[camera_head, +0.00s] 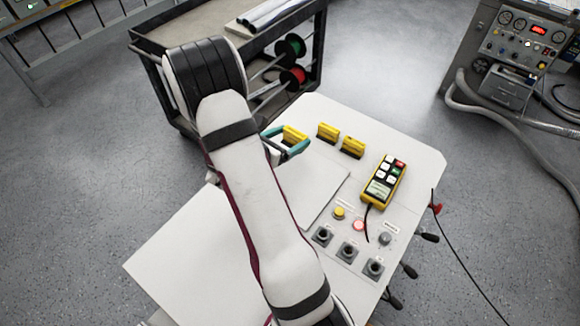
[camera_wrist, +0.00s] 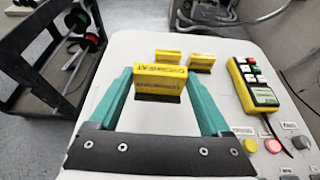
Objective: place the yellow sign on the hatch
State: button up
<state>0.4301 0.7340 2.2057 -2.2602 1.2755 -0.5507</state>
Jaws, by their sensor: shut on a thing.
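My gripper (camera_head: 287,141) has teal fingers and is shut on a yellow sign (camera_wrist: 160,79). The sign is a small block with dark lettering and a black lower edge, held upright between the fingertips. In the head view, part of the held sign (camera_head: 293,133) shows between the fingers near the far left of the white cabinet top. Whether its base touches the top is hard to tell. A flat white panel with a visible edge (camera_head: 325,190), possibly the hatch, lies on the cabinet top, partly hidden by my arm.
Two other yellow blocks (camera_head: 328,132) (camera_head: 353,147) stand close by on the right. A yellow handheld controller (camera_head: 382,182), buttons and sockets (camera_head: 347,251) occupy the right side. A black cart (camera_head: 150,45) with cable reels stands behind left. A second white panel (camera_head: 190,265) is at lower left.

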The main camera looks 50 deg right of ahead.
send_over(282, 169)
jog(key=s+a, duration=0.2)
jog(key=shift+s+a+f, duration=0.1)
jog(key=shift+a+f, duration=0.1)
jog(key=shift+f, duration=0.05)
notch_tip(282, 169, down, 7)
jog(key=shift+a+f, duration=0.1)
jog(key=shift+f, duration=0.05)
jog(key=shift+f, duration=0.1)
jog(key=o, duration=1.2)
